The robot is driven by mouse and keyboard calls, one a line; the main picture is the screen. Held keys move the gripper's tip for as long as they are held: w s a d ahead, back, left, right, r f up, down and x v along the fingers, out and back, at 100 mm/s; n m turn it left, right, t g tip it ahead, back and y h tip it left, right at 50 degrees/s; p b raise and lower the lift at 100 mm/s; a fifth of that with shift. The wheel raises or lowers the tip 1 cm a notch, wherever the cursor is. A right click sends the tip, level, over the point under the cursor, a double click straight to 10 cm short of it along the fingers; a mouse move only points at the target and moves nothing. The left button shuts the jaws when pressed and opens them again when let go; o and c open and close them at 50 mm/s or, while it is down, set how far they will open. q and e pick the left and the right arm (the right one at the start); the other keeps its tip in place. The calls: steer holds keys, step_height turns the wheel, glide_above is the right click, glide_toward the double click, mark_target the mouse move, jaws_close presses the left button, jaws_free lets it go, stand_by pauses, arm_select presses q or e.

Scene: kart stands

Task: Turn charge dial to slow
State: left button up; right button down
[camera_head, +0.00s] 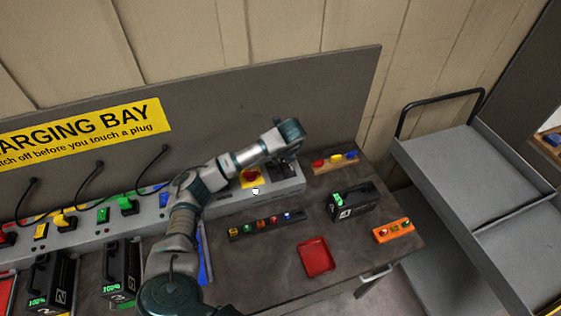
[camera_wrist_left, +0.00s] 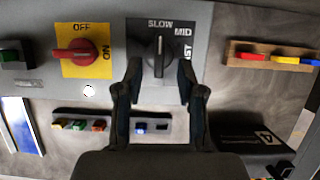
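The charge dial (camera_wrist_left: 160,55) is a dark knob on a dark plate marked SLOW, MID and a third label partly hidden by a finger. Its bar stands about upright in the left wrist view, its upper end toward SLOW. My left gripper (camera_wrist_left: 160,82) is open, one finger on each side of the dial, with visible gaps. I cannot tell its exact height above the plate. In the head view my left gripper (camera_head: 287,150) is over the right end of the grey charging panel and largely hides the dial. My right gripper is not in view.
A red rotary switch (camera_wrist_left: 76,52) on a yellow OFF/ON plate sits left of the dial. A strip of coloured pieces (camera_head: 267,224), a red tray (camera_head: 316,257), a black battery (camera_head: 352,203) and an orange box (camera_head: 393,230) lie on the bench. A grey cart (camera_head: 440,165) stands right.

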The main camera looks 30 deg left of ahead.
arm_select(q)
steer(key=v, duration=0.6)
steer(key=shift+r, duration=0.2)
steer(key=shift+s+d, duration=0.1)
